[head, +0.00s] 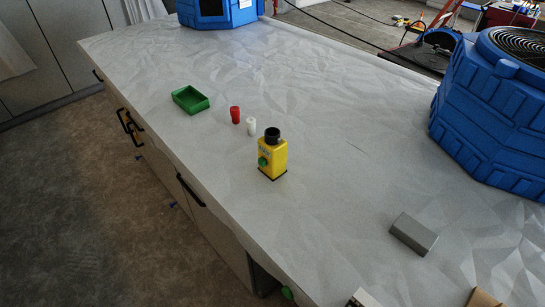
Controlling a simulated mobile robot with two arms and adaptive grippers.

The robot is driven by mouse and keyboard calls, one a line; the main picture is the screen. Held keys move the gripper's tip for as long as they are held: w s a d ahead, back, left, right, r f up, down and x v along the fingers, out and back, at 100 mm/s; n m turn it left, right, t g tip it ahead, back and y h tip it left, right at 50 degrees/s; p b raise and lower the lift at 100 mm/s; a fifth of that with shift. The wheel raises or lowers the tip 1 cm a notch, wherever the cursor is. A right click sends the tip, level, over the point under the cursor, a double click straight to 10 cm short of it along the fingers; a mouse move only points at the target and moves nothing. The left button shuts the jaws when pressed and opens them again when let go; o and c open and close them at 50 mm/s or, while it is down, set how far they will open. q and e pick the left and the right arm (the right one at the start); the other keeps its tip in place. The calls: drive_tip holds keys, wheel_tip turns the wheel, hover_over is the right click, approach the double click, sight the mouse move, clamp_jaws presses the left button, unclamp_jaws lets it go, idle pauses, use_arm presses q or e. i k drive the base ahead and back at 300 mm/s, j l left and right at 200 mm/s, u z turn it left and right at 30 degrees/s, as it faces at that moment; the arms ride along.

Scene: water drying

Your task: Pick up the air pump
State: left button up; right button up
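A small yellow device (273,161) with a black cylindrical top and a green knob on its side stands upright on the white-covered counter (340,130), near the middle. It looks like the air pump. Nothing touches it. Neither of my grippers shows in the head view.
A red cylinder (235,115) and a white cylinder (251,126) stand behind the yellow device. A green tray (190,99) is farther left. A grey block (413,234) lies at the right. Large blue machines (490,115) stand right and far back. The counter's left edge is near.

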sight(275, 153)
drive_tip(key=k+j, duration=0.35)
drive_tip(key=k, duration=0.15)
drive_tip(key=k+j, duration=0.1)
drive_tip(key=j, duration=0.35)
drive_tip(key=k+j, duration=0.1)
drive_tip(key=j, duration=0.3)
